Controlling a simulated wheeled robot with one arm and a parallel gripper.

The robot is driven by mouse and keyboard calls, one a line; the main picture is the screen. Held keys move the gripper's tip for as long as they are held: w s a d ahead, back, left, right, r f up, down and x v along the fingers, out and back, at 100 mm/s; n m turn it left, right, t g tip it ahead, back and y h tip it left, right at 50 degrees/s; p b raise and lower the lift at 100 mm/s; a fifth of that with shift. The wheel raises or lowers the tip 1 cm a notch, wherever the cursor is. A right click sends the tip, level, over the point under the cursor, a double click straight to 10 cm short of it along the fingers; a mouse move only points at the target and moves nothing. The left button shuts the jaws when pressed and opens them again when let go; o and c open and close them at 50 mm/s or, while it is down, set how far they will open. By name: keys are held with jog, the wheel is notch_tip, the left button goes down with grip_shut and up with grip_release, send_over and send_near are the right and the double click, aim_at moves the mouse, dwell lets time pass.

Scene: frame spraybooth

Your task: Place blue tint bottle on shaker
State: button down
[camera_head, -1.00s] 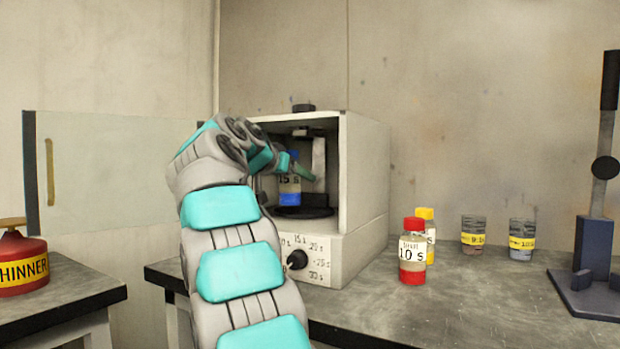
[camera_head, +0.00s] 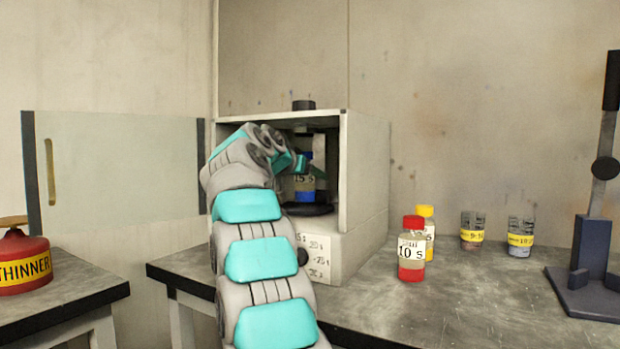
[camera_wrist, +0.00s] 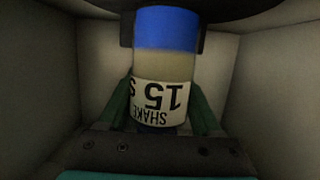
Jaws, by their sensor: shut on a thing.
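The blue tint bottle (camera_head: 305,183), with a blue cap, a "15 S" label and a blue bottom band, stands upright inside the open shaker (camera_head: 366,180). It is over the shaker's black round plate (camera_head: 318,211); I cannot tell if its base touches the plate. In the wrist view the bottle (camera_wrist: 163,65) shows upside down, its blue band close to the dark plate (camera_wrist: 235,14). My gripper (camera_head: 303,164) is shut on the bottle near its cap, with the green fingers on both sides of it in the wrist view.
The shaker's glass door (camera_head: 115,165) stands open at left. Right of the shaker are a red-capped bottle (camera_head: 412,250), a yellow-capped bottle (camera_head: 425,213), two cups (camera_head: 473,230) (camera_head: 520,237) and a dark stand (camera_head: 592,255). A red thinner can (camera_head: 22,262) sits far left. The shaker's walls are close around my gripper.

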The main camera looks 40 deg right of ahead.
jog(key=shift+f, duration=0.2)
jog(key=shift+f, duration=0.15)
jog(key=shift+c, duration=0.3)
grip_release()
jog(key=shift+r, duration=0.25)
jog(key=shift+s+a, duration=0.15)
jog(key=shift+a, duration=0.2)
jog(key=b+v, duration=0.2)
jog(key=v, duration=0.9)
jog(key=shift+a, duration=0.1)
